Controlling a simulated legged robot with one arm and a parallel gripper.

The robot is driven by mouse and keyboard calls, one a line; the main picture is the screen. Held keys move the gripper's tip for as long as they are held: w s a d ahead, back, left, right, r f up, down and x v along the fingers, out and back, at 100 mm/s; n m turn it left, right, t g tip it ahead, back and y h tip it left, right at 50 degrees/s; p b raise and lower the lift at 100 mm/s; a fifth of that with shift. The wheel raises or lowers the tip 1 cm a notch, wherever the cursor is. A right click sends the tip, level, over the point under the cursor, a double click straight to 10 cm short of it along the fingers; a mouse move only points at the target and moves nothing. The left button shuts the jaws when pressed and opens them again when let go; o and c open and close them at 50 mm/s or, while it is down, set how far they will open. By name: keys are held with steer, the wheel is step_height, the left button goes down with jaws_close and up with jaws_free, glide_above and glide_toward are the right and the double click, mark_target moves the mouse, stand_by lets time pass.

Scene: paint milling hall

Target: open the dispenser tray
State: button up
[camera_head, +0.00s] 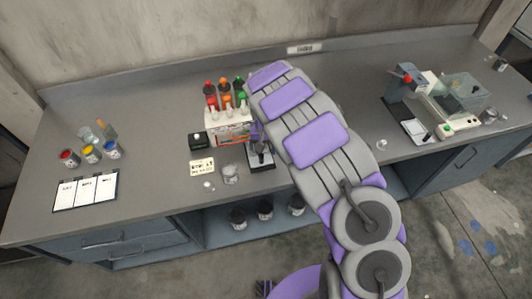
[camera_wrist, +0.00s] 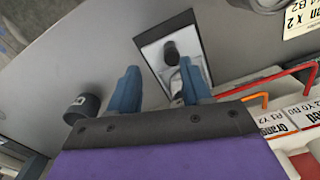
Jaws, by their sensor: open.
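The dispenser (camera_head: 230,127) is a white box on the bench, with red, orange and green bottles on top. In the wrist view its labelled front (camera_wrist: 270,120) is at the lower right, with orange and red bent rods. A pale, dark-rimmed tray (camera_head: 262,164) lies at the dispenser's lower right; I cannot tell how far out it is. It also shows in the wrist view (camera_wrist: 157,60), with a black knob (camera_wrist: 170,52) on it. My gripper (camera_wrist: 159,82) is open, its two blue fingers apart over the tray's near end, with nothing seen between them. In the head view my arm hides part of this area.
A black box (camera_head: 198,141) and a recipe card (camera_head: 202,168) are left of the dispenser. A machine (camera_head: 450,105) is at the right. Bare bench lies between the clipboard and the card.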

mark_target(261, 155)
steer(key=a+f, duration=0.3)
steer(key=shift+a+f, duration=0.1)
steer(key=shift+f, duration=0.1)
steer(key=shift+d+r, duration=0.1)
steer(key=shift+d, duration=1.2)
steer(key=shift+c, duration=1.3)
steer(key=shift+a, duration=0.8)
steer(key=c, duration=0.5)
steer(key=shift+c, duration=0.5)
steer(key=shift+d, duration=0.35)
jaws_close()
steer(key=shift+a, duration=0.1)
